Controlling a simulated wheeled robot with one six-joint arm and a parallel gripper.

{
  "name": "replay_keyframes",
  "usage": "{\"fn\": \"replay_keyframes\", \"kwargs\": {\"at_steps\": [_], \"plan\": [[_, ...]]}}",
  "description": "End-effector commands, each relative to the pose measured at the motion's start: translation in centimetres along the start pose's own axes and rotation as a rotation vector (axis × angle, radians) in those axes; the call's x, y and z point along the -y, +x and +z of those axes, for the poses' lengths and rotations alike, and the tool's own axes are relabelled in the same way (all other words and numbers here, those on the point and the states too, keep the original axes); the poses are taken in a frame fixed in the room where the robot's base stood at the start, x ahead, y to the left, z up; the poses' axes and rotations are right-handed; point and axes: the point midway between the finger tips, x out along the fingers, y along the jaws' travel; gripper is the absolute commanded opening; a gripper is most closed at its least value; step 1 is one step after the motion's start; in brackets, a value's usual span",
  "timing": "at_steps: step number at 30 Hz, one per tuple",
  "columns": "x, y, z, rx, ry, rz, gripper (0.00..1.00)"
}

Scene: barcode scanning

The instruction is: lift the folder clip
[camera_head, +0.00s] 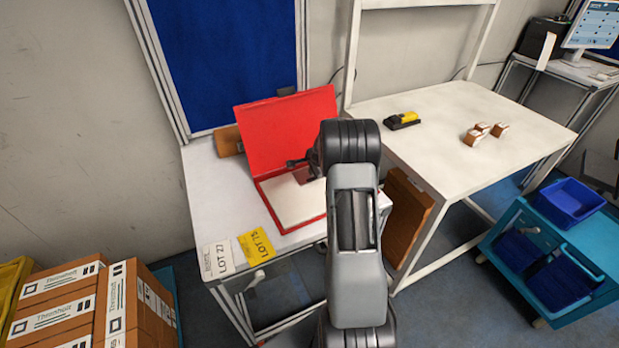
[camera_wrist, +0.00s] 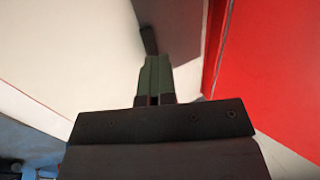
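The red folder (camera_head: 287,131) stands open on the left table, its cover raised at the back and white paper (camera_head: 295,203) in its lower half. In the wrist view, its red side (camera_wrist: 272,75) is at right. A thin dark bar (camera_wrist: 145,30), apparently the folder clip, reaches from the top edge down to my fingertips. My gripper (camera_wrist: 157,58) has its two greenish fingers together, their tips at the bar's lower end; I cannot tell whether they pinch it or only touch it. In the head view, my gripper (camera_head: 297,163) is over the folder, and my wrist hides part of it.
A yellow LOT 75 card (camera_head: 257,246) and a white LOT 27 card (camera_head: 218,259) lie at the left table's front. The right table (camera_head: 440,150) holds a yellow-black device (camera_head: 402,120) and small brown-white items (camera_head: 477,134). Cartons (camera_head: 135,305) stand at lower left, a blue cart (camera_head: 560,262) at right.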

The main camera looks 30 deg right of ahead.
Motion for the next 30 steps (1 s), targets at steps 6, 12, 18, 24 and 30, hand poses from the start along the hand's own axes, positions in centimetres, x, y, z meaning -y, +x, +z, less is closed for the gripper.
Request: {"fn": "replay_keyframes", "kwargs": {"at_steps": [6,12,18,24,30], "plan": [[0.5,-0.5,0.1,0.002,-0.002,0.023,0.00],[0.8,-1.1,0.1,0.001,-0.002,0.048,0.00],[1.0,-1.4,0.0,-0.002,-0.001,0.063,0.00],[1.0,-1.5,0.0,-0.003,0.001,0.067,0.00],[1.0,-1.5,0.0,-0.003,0.000,0.068,0.00]]}}
